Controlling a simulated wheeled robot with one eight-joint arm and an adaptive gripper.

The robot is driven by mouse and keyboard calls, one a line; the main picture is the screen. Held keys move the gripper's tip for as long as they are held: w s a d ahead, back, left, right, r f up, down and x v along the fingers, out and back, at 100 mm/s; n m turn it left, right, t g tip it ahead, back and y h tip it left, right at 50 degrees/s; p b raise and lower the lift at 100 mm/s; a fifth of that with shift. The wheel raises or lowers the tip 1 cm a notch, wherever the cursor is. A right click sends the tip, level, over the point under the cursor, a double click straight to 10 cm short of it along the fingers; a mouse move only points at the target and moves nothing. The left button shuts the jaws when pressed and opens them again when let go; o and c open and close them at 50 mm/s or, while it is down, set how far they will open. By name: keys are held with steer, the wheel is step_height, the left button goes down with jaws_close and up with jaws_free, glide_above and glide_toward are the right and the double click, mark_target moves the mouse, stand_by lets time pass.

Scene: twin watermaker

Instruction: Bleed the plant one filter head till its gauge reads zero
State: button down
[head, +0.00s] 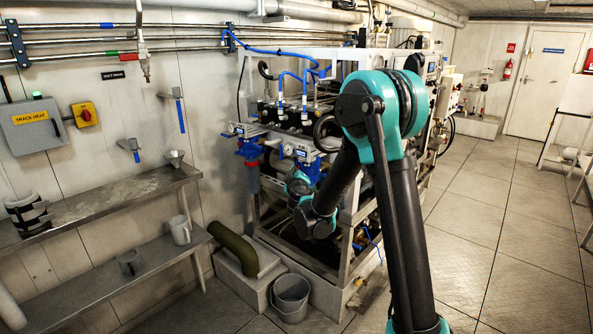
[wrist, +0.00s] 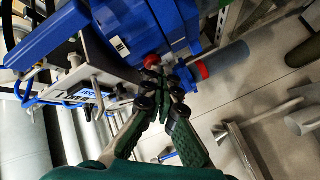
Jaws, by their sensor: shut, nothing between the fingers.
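In the wrist view a blue filter head (wrist: 130,32) fills the top, with a red button (wrist: 152,60) on its near side. My gripper (wrist: 160,82) is shut and empty, its fingertips right at the red button; I cannot tell whether they touch it. In the head view two blue filter heads hang on the plant frame, a left one (head: 249,148) and a right one (head: 311,168) partly covered by my arm. I cannot read any gauge or tell which plant label belongs to this head.
A second red part (wrist: 203,70) sits right of the button in the wrist view. A grey bucket (head: 291,297) and a green hose (head: 234,248) are on the low front. A steel shelf (head: 110,197) runs along the left wall. The right floor (head: 470,230) is clear.

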steer(key=shift+s, duration=0.1)
steer(key=shift+s+a, duration=0.5)
steer(key=shift+s, duration=0.1)
steer(key=s+a, duration=0.1)
steer(key=s, duration=0.1)
steer(key=s+a, duration=0.2)
stand_by(0.5)
